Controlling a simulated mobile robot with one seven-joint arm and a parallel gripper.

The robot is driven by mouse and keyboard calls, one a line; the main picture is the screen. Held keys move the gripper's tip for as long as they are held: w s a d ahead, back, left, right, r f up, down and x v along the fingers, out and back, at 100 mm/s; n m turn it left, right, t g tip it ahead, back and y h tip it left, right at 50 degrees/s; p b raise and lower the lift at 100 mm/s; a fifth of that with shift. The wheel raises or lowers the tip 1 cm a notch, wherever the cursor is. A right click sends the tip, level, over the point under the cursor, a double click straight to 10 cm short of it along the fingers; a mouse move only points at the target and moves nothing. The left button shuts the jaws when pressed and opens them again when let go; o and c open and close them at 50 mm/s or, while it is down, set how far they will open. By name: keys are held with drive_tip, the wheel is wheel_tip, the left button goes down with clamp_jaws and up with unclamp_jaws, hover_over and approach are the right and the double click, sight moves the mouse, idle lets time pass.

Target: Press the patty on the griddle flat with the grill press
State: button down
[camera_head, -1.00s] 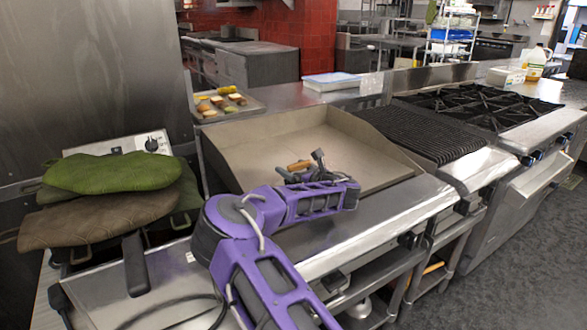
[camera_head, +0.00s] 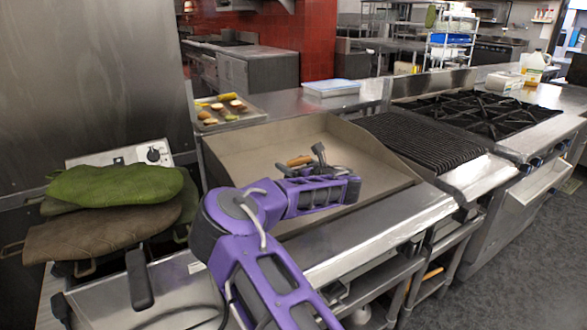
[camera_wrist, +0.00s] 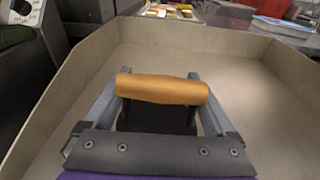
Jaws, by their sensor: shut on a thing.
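The griddle (camera_head: 375,172) is a flat beige plate with raised side and back walls. The grill press (camera_head: 300,160) has an orange-brown wooden handle, which also shows in the wrist view (camera_wrist: 162,89); below it is a dark plate, mostly hidden. My gripper (camera_head: 312,163) is over the griddle; in the wrist view (camera_wrist: 160,104) its fingers lie either side of the press and it is shut on it. I cannot tell whether the press touches the griddle. No patty is visible; one under the press or arm would be hidden.
A tray (camera_head: 208,124) with several food pieces stands behind the griddle at left. A ridged dark grill (camera_head: 415,140) and a burner range (camera_head: 485,110) stand to the right. The griddle's right part is clear.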

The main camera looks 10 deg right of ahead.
drive_tip(key=shift+r+p, duration=0.75)
drive_tip(key=shift+r, duration=1.3)
drive_tip(key=shift+s+a, duration=0.15)
drive_tip(key=shift+s, duration=0.2)
drive_tip(key=s+d+r+m+t+h+p, duration=0.1)
drive_tip(key=s+m+h, duration=0.4)
drive_tip(key=s, duration=0.9)
drive_tip(key=shift+s+d+r+t+h+p, duration=0.15)
drive_tip(key=shift+d+r+t+h+p, duration=0.2)
drive_tip(key=shift+h+p, duration=0.45)
drive_tip(key=shift+d+f, duration=0.1)
drive_tip(key=shift+f, duration=0.05)
